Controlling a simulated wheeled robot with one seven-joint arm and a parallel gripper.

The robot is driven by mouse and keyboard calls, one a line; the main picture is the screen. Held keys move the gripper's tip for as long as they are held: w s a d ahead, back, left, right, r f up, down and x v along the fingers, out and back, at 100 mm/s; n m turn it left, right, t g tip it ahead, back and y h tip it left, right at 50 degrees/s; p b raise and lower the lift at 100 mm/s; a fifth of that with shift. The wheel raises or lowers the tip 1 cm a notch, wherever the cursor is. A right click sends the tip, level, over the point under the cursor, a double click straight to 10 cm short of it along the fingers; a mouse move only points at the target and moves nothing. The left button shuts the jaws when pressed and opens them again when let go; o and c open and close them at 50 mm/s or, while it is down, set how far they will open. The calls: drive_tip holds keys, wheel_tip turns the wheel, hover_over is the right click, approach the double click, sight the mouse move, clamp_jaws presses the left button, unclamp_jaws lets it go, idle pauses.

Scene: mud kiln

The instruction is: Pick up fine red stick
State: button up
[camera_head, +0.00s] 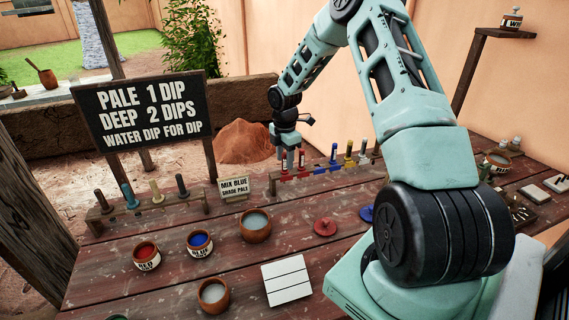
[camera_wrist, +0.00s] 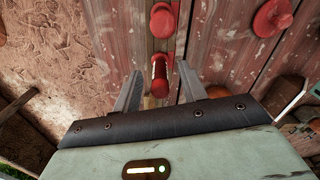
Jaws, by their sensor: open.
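A rack (camera_head: 325,172) at the back of the table holds a row of upright sticks with coloured parts. Two red sticks stand at its left end: one (camera_head: 283,162) directly under my gripper (camera_head: 287,150), the other (camera_head: 301,160) just to its right. In the wrist view, a slim red stick (camera_wrist: 160,76) lies between the two open fingers of my gripper (camera_wrist: 160,72), with a gap on each side. A red stick with a rounder head (camera_wrist: 162,20) stands just beyond it. Which red stick is the fine one is not certain.
Blue and yellow sticks (camera_head: 348,153) continue along the rack to the right. A small sign (camera_head: 233,188) stands left of it. Red discs (camera_head: 325,227), paint bowls (camera_head: 147,257) and a white tile (camera_head: 287,280) lie in front. A large sign (camera_head: 143,112) stands at left.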

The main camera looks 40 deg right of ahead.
drive_tip(key=shift+f, duration=1.4)
clamp_jaws()
drive_tip(key=shift+r, duration=0.1)
wheel_tip(320, 180, up, 9)
drive_tip(key=shift+f+b, duration=0.1)
drive_tip(key=shift+b, duration=0.7)
drive_tip(key=shift+r, duration=0.55)
drive_tip(key=shift+r+p, duration=0.1)
drive_tip(key=shift+p, duration=0.2)
